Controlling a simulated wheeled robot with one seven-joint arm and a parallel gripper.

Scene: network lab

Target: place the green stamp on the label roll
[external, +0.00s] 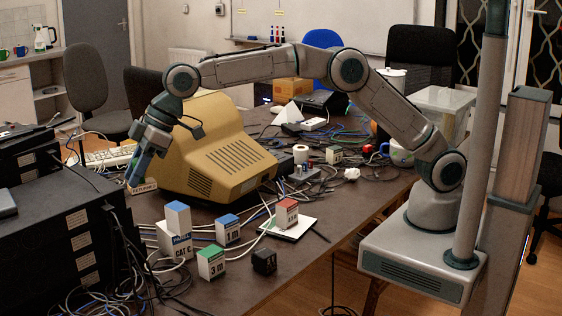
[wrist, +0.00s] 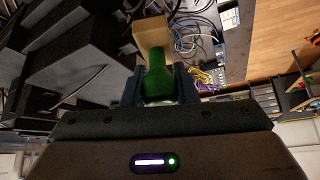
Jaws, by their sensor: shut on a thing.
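My gripper (external: 141,172) points down at the left of the table, left of the beige monitor. It is shut on the green stamp. In the wrist view the stamp's green handle (wrist: 155,72) is between the fingers, with a tan block-like base beyond it. In the external view only the stamp's tan base (external: 144,187) shows clearly, below the fingertips. A small white roll (external: 301,154), which looks like the label roll, stands right of the monitor, far from my gripper. I cannot make it out in the wrist view.
The beige monitor (external: 217,150) stands between my gripper and the roll. Dark rack units (external: 62,215) are close on the left. Labelled boxes (external: 211,263) stand at the front. Cables lie around the roll. A small labelled box (external: 333,156) is right of it.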

